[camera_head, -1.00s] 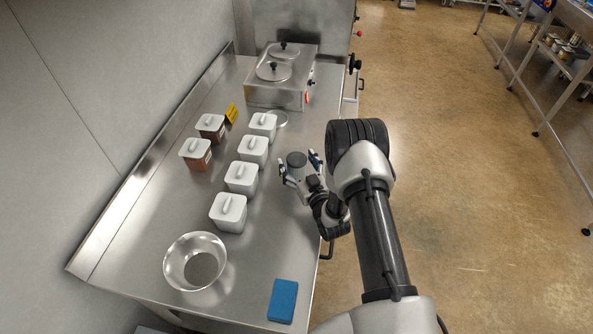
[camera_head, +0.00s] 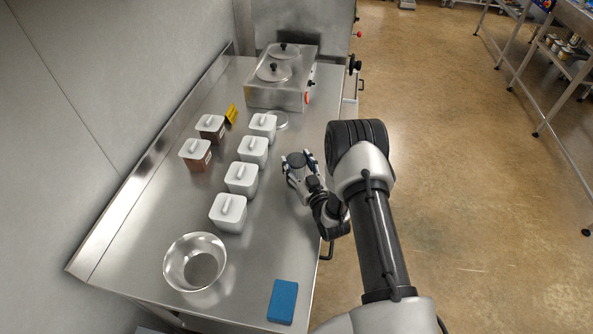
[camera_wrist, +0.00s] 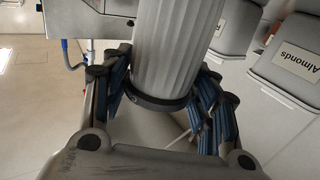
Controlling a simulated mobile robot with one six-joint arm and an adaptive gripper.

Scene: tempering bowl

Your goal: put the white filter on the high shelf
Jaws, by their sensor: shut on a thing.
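The white filter (camera_wrist: 178,45) is a pale ribbed cylinder with a dark ring at one end in the wrist view. In the head view its dark round end (camera_head: 296,159) faces up, over the right side of the steel counter. My gripper (camera_head: 300,162) is shut on it; blue-padded fingers (camera_wrist: 165,100) press on both sides in the wrist view. The filter looks upright in the head view; I cannot tell whether its base touches the counter. I cannot make out for certain which thing is the high shelf.
White-lidded containers (camera_head: 241,178) stand in a row left of my gripper. A steel warmer (camera_head: 283,88) is at the far end, a steel bowl (camera_head: 195,262) and blue sponge (camera_head: 283,301) at the near end. A rack (camera_head: 560,66) stands far right.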

